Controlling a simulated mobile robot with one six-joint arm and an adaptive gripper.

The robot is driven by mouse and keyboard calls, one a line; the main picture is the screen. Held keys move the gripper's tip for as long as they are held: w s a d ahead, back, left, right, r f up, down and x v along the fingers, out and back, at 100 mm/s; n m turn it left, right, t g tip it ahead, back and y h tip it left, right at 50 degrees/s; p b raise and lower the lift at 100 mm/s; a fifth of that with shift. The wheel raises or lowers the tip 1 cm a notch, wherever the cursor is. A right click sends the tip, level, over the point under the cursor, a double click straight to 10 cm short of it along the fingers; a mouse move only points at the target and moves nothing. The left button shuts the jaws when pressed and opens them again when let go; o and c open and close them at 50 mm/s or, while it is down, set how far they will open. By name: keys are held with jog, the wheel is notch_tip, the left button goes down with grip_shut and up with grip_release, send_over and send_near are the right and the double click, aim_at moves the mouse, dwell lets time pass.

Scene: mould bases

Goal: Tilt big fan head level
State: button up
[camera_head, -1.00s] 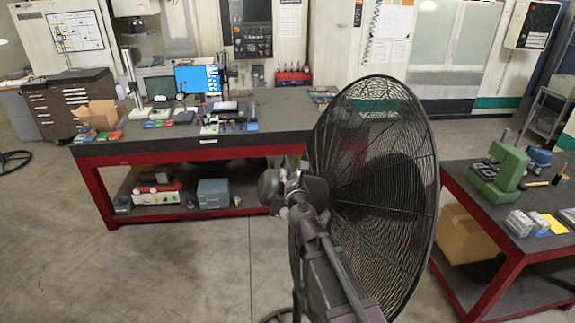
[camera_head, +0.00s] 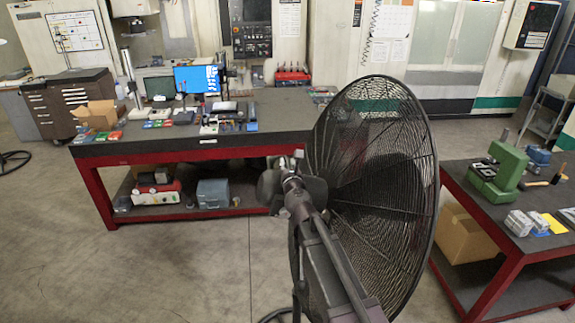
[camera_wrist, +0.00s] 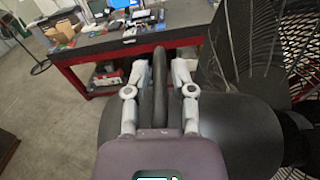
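The big fan (camera_head: 385,200) stands in front of me in the head view, its round black wire cage turned to the right and seen nearly side-on. Its dark motor housing (camera_head: 268,188) is at the cage's left, with my gripper (camera_head: 292,178) at it, partly hidden by my arm. In the wrist view, my gripper (camera_wrist: 160,75) has its two grey fingers drawn in on both sides of a dark upright handle (camera_wrist: 160,95). They appear closed on it. The housing (camera_wrist: 240,125) spreads behind the fingers. The fan's stand is mostly hidden.
A red-framed workbench (camera_head: 210,143) with a monitor and small tools stands behind the fan on the left. A second red-framed table (camera_head: 525,222) with a green block (camera_head: 505,165) is close at the right. The floor at left is clear.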

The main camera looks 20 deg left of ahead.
aim_at(266, 174)
grip_shut()
jog(key=shift+a, duration=0.1)
jog(key=s+a+f+n+b, duration=0.1)
jog(key=a, duration=0.1)
jog(key=s+a+f+n+b, duration=0.1)
jog(key=s+a, duration=0.1)
jog(key=a, duration=0.1)
jog(key=shift+s+a+f+n+b, duration=0.35)
jog(key=shift+f+n+b, duration=0.05)
jog(key=shift+s+a+f, duration=0.15)
jog(key=shift+s+a, duration=0.2)
jog(key=shift+a, duration=0.1)
jog(key=o, duration=0.5)
grip_release()
jog(key=shift+o, duration=0.2)
